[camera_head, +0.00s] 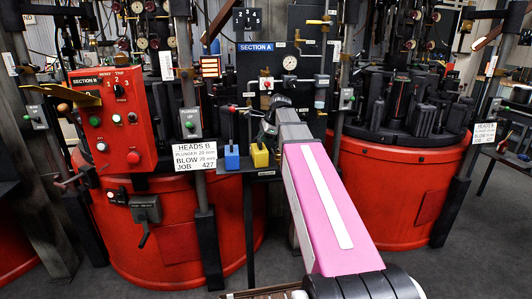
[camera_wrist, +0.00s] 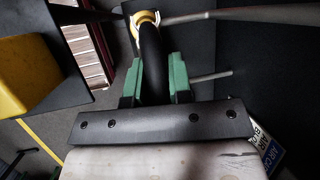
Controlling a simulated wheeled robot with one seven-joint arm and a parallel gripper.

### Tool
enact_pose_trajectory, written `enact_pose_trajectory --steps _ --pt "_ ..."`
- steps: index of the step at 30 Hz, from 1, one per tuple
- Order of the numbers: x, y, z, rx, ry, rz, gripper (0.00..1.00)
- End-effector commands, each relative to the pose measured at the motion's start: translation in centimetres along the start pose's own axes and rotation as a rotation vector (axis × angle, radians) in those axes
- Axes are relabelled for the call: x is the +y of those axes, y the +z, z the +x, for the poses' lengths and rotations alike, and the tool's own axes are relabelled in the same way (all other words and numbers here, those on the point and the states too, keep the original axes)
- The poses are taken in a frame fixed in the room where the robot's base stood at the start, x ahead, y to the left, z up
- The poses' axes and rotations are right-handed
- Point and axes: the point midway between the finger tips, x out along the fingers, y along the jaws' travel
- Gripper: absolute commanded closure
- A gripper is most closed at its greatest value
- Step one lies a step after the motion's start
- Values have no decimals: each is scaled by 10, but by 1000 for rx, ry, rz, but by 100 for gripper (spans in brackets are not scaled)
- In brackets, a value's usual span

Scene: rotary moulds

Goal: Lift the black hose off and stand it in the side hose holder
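In the wrist view, my gripper (camera_wrist: 154,82) has two green fingers pressed close on both sides of a thick black hose (camera_wrist: 152,50). The hose curves up from between the fingers to a yellow ring (camera_wrist: 146,19) at its far end. Thin grey rods run near that ring to the right. In the head view, my gripper (camera_head: 268,130) is a small dark shape at the end of my pink arm, beside the blue panel, and its fingers are hard to make out. I cannot pick out the side hose holder with certainty.
A yellow block (camera_head: 260,156) and a blue block (camera_head: 232,158) sit on a small dark shelf left of my arm; a yellow block (camera_wrist: 28,62) is near in the wrist view. Red machines (camera_head: 405,190) with posts stand on both sides. Grey floor is open below.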

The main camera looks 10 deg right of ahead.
Motion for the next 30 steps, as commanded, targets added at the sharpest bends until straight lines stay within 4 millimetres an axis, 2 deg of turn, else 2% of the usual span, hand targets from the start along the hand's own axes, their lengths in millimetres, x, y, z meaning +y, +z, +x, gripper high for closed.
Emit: enact_pose_trajectory --steps 11,19,30 --pt "-2 2 -5 -2 -1 0 100" --pt "-9 14 -33 -2 -4 0 100" --pt "30 -56 -68 -1 -2 4 100"
